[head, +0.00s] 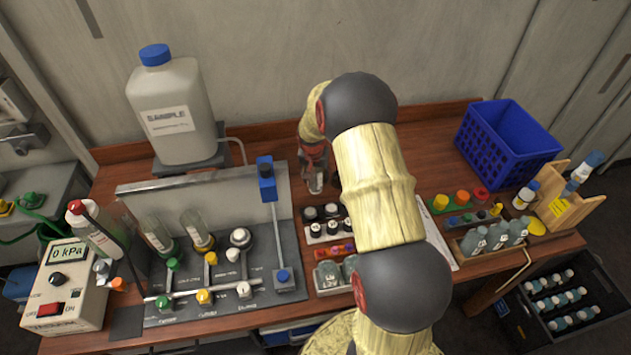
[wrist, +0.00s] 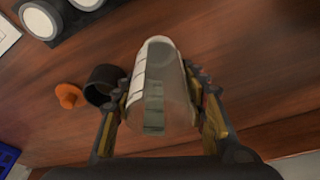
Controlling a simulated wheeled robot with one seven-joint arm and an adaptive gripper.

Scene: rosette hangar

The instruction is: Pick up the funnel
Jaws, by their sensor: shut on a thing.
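My gripper (wrist: 158,92) is shut on a clear, cup-like piece with pale marking lines, which I take to be the funnel (wrist: 155,75). The fingers press on it from both sides in the wrist view. In the head view my gripper (head: 314,158) is at the back middle of the bench, and the lower part of the funnel (head: 316,183) shows below the fingers. I cannot tell whether it touches the wood.
A black cup (wrist: 102,85) and an orange stopper (wrist: 69,96) are beside the left finger. A valve panel (head: 215,290) and SAMPLE jug (head: 175,105) stand left. Vial racks (head: 328,230) are in front.

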